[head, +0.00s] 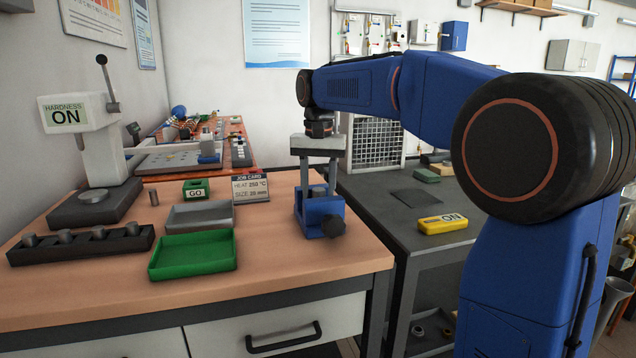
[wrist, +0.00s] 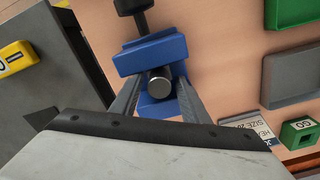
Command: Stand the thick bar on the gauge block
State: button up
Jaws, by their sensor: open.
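A round grey metal bar (wrist: 160,80), seen end-on in the wrist view, stands in the blue vise (wrist: 152,54). I take it for the thick bar. My gripper (head: 318,187) points down over the vise, which also shows in the head view (head: 319,218). Its two fingers are open, one on each side of the bar; I cannot tell whether either touches it. The green gauge block marked GO (head: 196,188) sits on the bench left of the vise, and also shows in the wrist view (wrist: 300,133). Its top appears empty.
A grey tray (head: 201,215) and a green tray (head: 193,257) lie in front of the block. A small bar (head: 154,198) stands left of it. The job card (head: 251,188) stands between block and vise. A hardness tester (head: 95,150) and dark rack (head: 82,245) are left.

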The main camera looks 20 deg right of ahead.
notch_tip(320, 180, up, 17)
jog(key=shift+r, duration=0.15)
dwell(0.5)
jog(key=s+d+f+n+t, duration=0.2)
jog(key=s+d+f, duration=0.1)
jog(key=s+f, duration=1.3)
jog(key=s+d+f+n+t, duration=0.2)
jog(key=s+d+f+n, duration=0.1)
jog(key=s+f, duration=1.4)
notch_tip(320, 180, down, 3)
jog(key=shift+s+d+r+t, duration=0.25)
jog(key=shift+d+t, duration=0.15)
jog(key=shift+d, duration=0.1)
